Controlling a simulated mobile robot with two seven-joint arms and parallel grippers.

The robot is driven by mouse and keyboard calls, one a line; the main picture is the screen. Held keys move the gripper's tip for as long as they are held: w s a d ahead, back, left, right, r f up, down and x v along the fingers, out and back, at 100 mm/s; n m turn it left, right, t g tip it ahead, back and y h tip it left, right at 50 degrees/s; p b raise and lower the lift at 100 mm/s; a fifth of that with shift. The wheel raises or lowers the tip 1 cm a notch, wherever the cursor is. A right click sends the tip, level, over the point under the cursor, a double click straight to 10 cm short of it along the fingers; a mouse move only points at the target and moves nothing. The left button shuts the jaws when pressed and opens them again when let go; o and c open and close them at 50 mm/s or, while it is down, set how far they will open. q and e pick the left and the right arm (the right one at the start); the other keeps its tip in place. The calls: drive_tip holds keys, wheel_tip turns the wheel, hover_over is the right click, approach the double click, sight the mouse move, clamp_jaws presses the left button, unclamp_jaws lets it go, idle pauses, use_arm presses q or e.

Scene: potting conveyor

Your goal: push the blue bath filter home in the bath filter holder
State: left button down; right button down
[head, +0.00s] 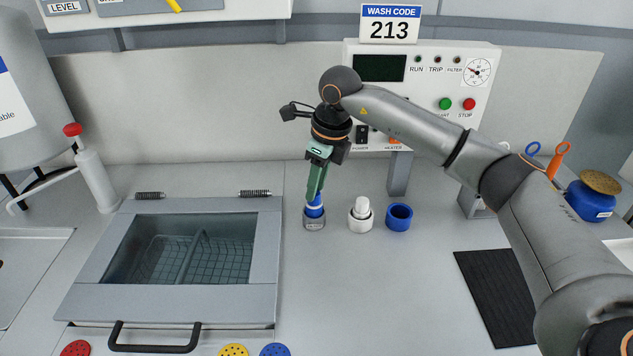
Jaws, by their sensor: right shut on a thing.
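The blue bath filter (314,210) stands upright at the mouth of the grey bath filter holder (314,224) on the worktop; how deep it sits is hard to tell. My right gripper (314,196) comes down from above with its green fingers shut on the top of the blue filter. The fingers hide part of the filter's top. My left gripper is not in view.
Right of the holder stand a white cup (360,225) with a white piece in it and an open blue cup (398,218). A lidded bath (180,250) with a black handle is at left. A black mat (500,295) lies at right.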

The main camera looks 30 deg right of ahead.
drive_tip(key=shift+f+b, duration=0.35)
drive_tip(key=shift+f, duration=0.35)
drive_tip(key=c, duration=0.5)
unclamp_jaws()
drive_tip(key=r, duration=0.4)
drive_tip(key=s+d+r, duration=0.1)
drive_tip(key=r, duration=0.3)
drive_tip(key=s+r, duration=0.1)
drive_tip(key=r, duration=0.3)
drive_tip(key=shift+d+r, duration=0.15)
drive_tip(key=shift+r, duration=0.05)
drive_tip(key=shift+s+f, duration=0.1)
drive_tip(key=shift+s, duration=0.05)
